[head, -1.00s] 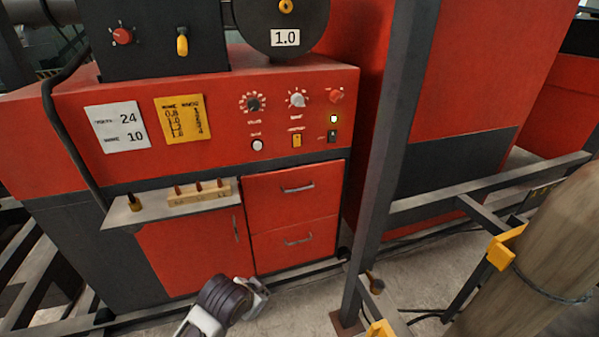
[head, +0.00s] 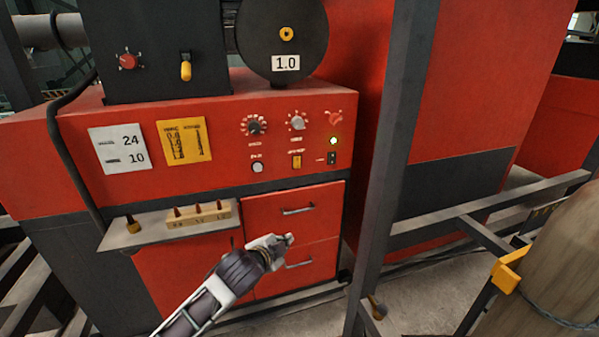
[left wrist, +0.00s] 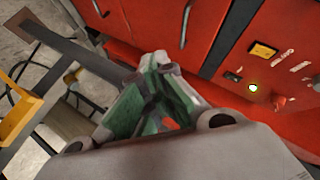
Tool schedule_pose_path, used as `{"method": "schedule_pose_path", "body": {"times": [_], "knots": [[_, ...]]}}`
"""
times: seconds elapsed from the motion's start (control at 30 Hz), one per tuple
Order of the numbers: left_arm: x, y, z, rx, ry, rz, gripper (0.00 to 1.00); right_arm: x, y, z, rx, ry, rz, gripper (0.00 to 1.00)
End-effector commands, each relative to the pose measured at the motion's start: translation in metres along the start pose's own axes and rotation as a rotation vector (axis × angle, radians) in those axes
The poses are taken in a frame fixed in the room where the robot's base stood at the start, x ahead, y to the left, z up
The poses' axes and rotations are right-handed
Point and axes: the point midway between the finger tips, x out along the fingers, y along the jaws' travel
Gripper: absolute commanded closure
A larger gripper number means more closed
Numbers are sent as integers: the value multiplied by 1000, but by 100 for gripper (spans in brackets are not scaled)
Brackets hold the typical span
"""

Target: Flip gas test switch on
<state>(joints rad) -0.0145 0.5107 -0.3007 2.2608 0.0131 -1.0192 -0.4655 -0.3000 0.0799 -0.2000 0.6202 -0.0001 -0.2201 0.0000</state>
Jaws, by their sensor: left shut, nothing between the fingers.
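The red machine's control panel (head: 215,150) carries a small yellow switch (head: 297,161) below the middle dial. A black switch (head: 332,158) sits to its right under a lit green lamp (head: 334,141). The labels are too small to read, so I cannot tell for sure which is the gas test switch. The yellow switch (left wrist: 262,50) and black switch (left wrist: 232,76) also show in the left wrist view. My left gripper (head: 288,240) is shut and empty, in front of the drawers below the panel, apart from the switches. My right gripper is not in view.
A grey upright post (head: 385,170) stands right of the panel. A shelf (head: 150,238) with a wooden block (head: 199,215) juts out at left. Drawer handles (head: 298,210) protrude below the panel. A yellow bracket (head: 508,272) and a wooden-looking cylinder (head: 560,260) are at right.

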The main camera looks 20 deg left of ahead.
Motion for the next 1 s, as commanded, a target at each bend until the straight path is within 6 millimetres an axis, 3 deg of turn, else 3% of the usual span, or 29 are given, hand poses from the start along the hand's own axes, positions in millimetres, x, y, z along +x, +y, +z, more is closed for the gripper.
{"method": "schedule_pose_path", "body": {"times": [0.6,0.8,1.0], "knots": [[14,-111,-60,410,180,-253,100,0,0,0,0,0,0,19],[14,-132,-70,490,206,-302,100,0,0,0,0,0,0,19],[13,-138,-73,515,214,-319,100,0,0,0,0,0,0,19]]}}
